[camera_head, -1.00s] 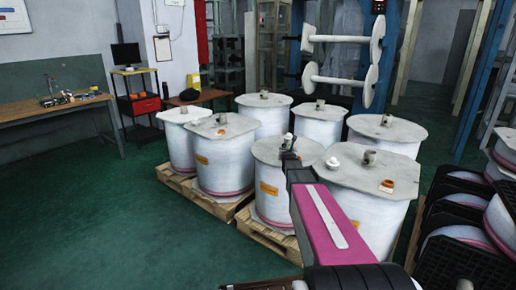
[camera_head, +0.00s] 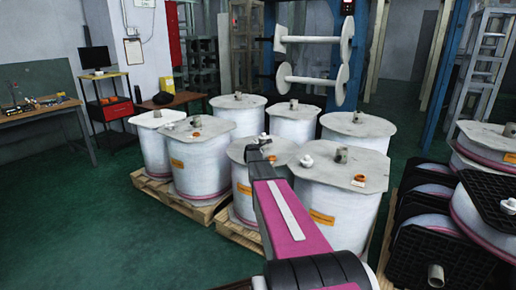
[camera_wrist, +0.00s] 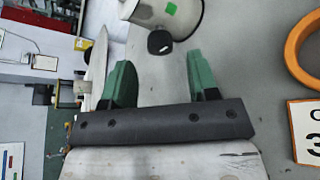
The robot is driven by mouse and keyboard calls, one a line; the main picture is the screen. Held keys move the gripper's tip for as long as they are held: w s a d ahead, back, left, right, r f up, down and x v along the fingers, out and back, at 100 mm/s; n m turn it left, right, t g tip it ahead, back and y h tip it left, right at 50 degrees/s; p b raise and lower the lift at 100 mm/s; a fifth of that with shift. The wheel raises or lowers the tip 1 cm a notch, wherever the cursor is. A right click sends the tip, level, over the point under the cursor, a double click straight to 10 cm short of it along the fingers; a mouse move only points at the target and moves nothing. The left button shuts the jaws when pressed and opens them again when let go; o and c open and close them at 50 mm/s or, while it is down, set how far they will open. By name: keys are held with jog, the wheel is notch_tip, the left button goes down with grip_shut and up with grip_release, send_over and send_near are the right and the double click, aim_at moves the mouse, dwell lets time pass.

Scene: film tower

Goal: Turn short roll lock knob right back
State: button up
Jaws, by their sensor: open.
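A small black knob-like piece (camera_wrist: 159,42) shows in the wrist view, just below a pale cylinder (camera_wrist: 165,12) with a green dot. I cannot tell whether it is the short roll lock knob. My gripper (camera_wrist: 158,62) has two green fingers standing apart, with nothing between them; the black piece appears just beyond their tips. In the head view my gripper (camera_head: 262,146) is a dark end on my magenta arm, over the front middle wrapped roll (camera_head: 245,208). Two spindles with white end discs (camera_head: 347,40) hang on the blue frame behind.
Several white-wrapped rolls (camera_head: 178,170) stand on wooden pallets (camera_head: 205,212). An orange ring (camera_head: 360,180) lies on the right front roll; it also shows in the wrist view (camera_wrist: 303,50). Black slotted plates (camera_head: 455,255) and rolls crowd the right. Green floor (camera_head: 100,240) is clear at left.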

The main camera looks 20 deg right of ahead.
jog(key=x, duration=0.4)
jog(key=shift+s, duration=0.1)
jog(key=c, duration=0.9)
